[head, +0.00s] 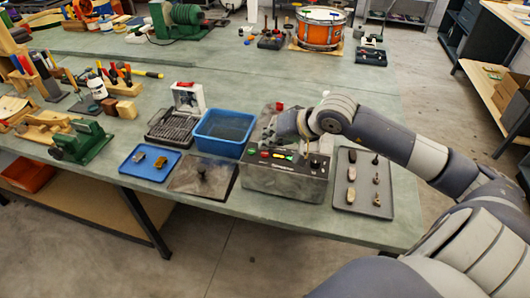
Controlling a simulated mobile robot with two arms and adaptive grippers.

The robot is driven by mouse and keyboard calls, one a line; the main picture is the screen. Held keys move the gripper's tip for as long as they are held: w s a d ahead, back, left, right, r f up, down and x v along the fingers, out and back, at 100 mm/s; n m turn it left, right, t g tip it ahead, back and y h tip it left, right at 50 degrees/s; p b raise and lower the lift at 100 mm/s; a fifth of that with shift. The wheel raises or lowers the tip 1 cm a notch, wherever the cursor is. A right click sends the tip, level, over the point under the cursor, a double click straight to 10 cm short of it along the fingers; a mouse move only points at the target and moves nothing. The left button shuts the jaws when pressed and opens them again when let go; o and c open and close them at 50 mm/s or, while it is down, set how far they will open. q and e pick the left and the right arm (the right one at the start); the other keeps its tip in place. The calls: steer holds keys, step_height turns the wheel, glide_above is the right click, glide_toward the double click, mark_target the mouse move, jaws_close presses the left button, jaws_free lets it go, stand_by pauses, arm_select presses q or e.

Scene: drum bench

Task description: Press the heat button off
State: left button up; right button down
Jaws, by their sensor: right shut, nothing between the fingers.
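A grey machine (283,186) with a dark sloped front panel stands at the front of the green bench. A row of small coloured buttons (265,154), including green and reddish ones, runs along the left of the panel. The labels are too small to read, so I cannot tell which is the heat button or whether it is on. My right gripper (306,149) is shut and empty, pointing down over the right part of the panel. I cannot tell whether it touches the panel. My arm and hand hide part of the machine's top. My left gripper is out of view.
A grey tray (343,197) with several small parts lies right of the machine. A blue bin (224,126), a dark plate with a knob (203,179) and a blue tray (149,163) lie left. An orange drum (320,30) stands at the back.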

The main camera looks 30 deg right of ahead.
mark_target(268, 152)
steer(key=shift+r+p, duration=0.55)
steer(key=shift+r, duration=2.25)
